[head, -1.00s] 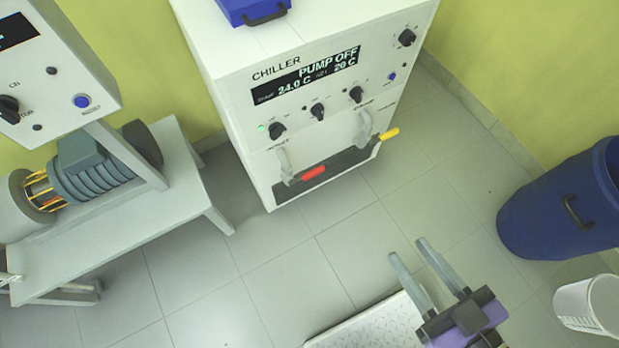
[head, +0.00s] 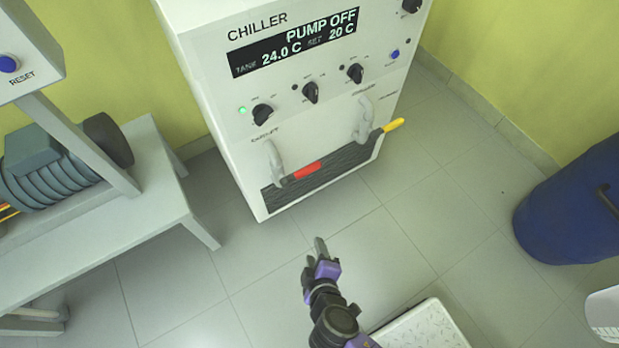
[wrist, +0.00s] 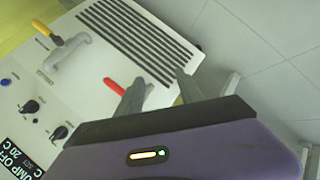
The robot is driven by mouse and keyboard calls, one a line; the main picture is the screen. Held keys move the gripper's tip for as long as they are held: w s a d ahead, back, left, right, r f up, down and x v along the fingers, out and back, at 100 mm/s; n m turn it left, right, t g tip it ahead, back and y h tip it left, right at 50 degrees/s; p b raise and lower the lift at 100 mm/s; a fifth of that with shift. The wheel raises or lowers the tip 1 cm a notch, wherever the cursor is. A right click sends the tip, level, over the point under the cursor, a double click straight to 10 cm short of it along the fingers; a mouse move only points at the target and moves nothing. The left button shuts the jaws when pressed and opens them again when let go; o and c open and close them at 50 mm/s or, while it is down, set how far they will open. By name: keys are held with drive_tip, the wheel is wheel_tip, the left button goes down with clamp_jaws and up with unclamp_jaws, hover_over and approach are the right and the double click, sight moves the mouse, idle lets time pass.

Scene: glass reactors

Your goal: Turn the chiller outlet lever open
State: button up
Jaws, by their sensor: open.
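The chiller (head: 215,110) is a white cabinet whose display reads PUMP OFF. A short red lever (head: 307,171) sits low at the left pipe (head: 273,160); the small label by that pipe seems to read OUTLET. A yellow lever (head: 394,125) sits at the right pipe (head: 363,120). My gripper (head: 319,246) is below and in front of the chiller, apart from both levers. In the wrist view my gripper (wrist: 160,90) is open and empty, its fingers spread. The red lever (wrist: 113,86) shows just beside one finger; the yellow lever (wrist: 41,28) is farther off.
Dark knobs (head: 311,92) line the front above the pipes. A grey bench (head: 165,215) with a motor stands at left. A blue bin (head: 570,215) stands at right. The tiled floor (head: 420,215) between is clear.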

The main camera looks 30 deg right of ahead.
drive_tip(key=w+d+f+n+t+h+b, duration=0.1)
drive_tip(key=w+h+b, duration=0.1)
drive_tip(key=w, duration=0.3)
drive_tip(key=w+d+f+n+h+b, duration=0.1)
drive_tip(key=w+d+h+b, duration=0.15)
drive_tip(key=w, duration=0.35)
drive_tip(key=t+h+b, duration=0.2)
drive_tip(key=h+b, duration=0.1)
approach(309, 170)
drive_tip(key=w+d+f, duration=0.1)
drive_tip(key=w+d, duration=0.1)
drive_tip(key=w, duration=0.1)
drive_tip(key=shift+n, duration=0.3)
drive_tip(key=b+x, duration=0.1)
drive_tip(key=x, duration=0.6)
drive_tip(key=shift+d+f+b, duration=0.2)
drive_tip(key=shift+b, duration=0.15)
drive_tip(key=shift+c, duration=0.2)
drive_tip(key=shift+s, duration=0.1)
clamp_jaws()
